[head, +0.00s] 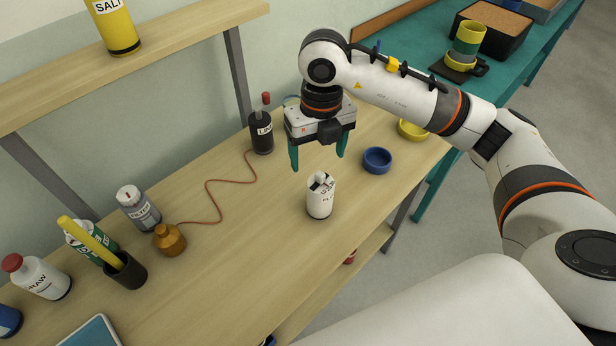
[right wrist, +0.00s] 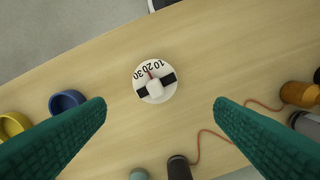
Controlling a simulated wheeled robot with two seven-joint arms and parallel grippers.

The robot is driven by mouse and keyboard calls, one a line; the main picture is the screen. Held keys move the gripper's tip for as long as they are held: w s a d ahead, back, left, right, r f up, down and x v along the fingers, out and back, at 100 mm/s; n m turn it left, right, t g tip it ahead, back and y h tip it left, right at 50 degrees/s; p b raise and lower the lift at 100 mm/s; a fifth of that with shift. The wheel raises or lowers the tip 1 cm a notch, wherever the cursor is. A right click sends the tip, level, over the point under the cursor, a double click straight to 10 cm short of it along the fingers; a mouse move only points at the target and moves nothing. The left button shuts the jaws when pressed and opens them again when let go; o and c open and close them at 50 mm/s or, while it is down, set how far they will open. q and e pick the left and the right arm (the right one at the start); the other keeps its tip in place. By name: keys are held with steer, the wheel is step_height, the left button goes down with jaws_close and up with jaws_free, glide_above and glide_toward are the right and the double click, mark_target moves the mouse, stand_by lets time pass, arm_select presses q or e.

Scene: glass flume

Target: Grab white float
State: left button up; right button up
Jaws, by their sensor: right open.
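A white cylinder (head: 319,201) with partly readable dark lettering stands upright on the wooden bench and appears to be the white float. In the right wrist view its round top (right wrist: 155,82) shows numbers 10, 20, 30, a small red line, dark patches and a pale raised middle. My right gripper (head: 318,157) points down with its teal fingers spread, above and slightly behind the cylinder, touching nothing. In the right wrist view the cylinder lies beyond the gap between the open fingers (right wrist: 160,108). My left gripper is not in view.
A blue dish (head: 377,161) and a yellow dish (head: 412,130) sit right of the cylinder. A black red-capped bottle (head: 261,137) stands behind left. A thin red cord (head: 210,194) runs toward an amber jar (head: 169,241). Bare bench surrounds the cylinder; the front edge is near.

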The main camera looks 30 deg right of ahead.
mark_target(322, 175)
steer(key=shift+s+d+f, duration=0.1)
steer(key=shift+d, duration=0.2)
steer(key=f, duration=0.2)
steer(key=s+f+p, duration=0.1)
steer(key=f, duration=0.2)
step_height(322, 175, down, 3)
steer(key=shift+a+f+p, duration=0.1)
steer(key=shift+p, duration=0.95)
step_height(322, 175, down, 2)
steer(key=shift+f, duration=0.15)
steer(key=shift+w+f, duration=0.1)
steer(key=shift+f, duration=0.2)
steer(key=shift+c, duration=0.7)
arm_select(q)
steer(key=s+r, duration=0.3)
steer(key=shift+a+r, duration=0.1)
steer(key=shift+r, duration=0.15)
arm_select(e)
steer(key=c, duration=1)
